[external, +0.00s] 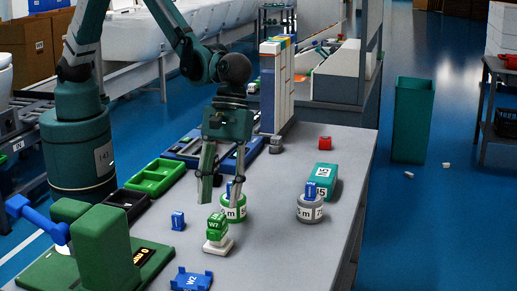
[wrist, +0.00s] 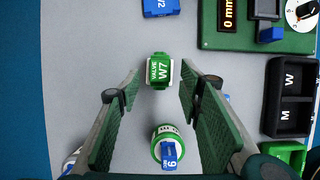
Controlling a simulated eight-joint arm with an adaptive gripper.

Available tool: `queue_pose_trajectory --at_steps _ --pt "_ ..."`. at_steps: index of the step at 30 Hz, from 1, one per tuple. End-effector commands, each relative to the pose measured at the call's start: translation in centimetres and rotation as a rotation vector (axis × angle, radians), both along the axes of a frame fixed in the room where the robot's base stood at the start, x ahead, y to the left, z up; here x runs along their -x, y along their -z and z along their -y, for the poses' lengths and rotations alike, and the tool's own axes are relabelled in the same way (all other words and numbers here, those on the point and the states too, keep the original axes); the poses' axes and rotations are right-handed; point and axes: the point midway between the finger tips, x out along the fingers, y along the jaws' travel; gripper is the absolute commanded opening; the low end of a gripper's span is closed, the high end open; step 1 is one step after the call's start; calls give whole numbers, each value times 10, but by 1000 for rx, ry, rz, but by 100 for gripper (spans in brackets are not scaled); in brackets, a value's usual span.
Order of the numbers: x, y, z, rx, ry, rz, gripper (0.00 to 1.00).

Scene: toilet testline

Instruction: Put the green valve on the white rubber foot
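The green valve (external: 215,226), marked W7, sits on the white rubber foot (external: 218,246) near the table's front. In the wrist view the valve (wrist: 158,71) shows from above, with thin white edges of the foot beside it; most of the foot is hidden beneath it. My gripper (external: 223,190) is open and empty, with its fingers pointing down above the table. In the wrist view its fingertips (wrist: 160,75) are spread to either side of the valve, with clear gaps. I cannot tell their exact height above it.
A green-and-white round part with a blue block (wrist: 168,150) stands close behind the valve. A grey-and-white round part (external: 310,208) and teal box (external: 323,181) stand to the right. Blue pieces (external: 178,221) and a green fixture (external: 105,250) are left. Table is clear at front right.

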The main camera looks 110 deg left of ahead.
Motion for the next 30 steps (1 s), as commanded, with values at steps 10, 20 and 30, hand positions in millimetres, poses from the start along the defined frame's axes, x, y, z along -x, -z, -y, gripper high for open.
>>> queue_pose_trajectory --at_steps 10,20,30 --pt "0 -45 -18 0 -1 0 36" --pt "0 -57 -23 0 0 0 36" --pt "0 -57 -23 0 0 0 36"
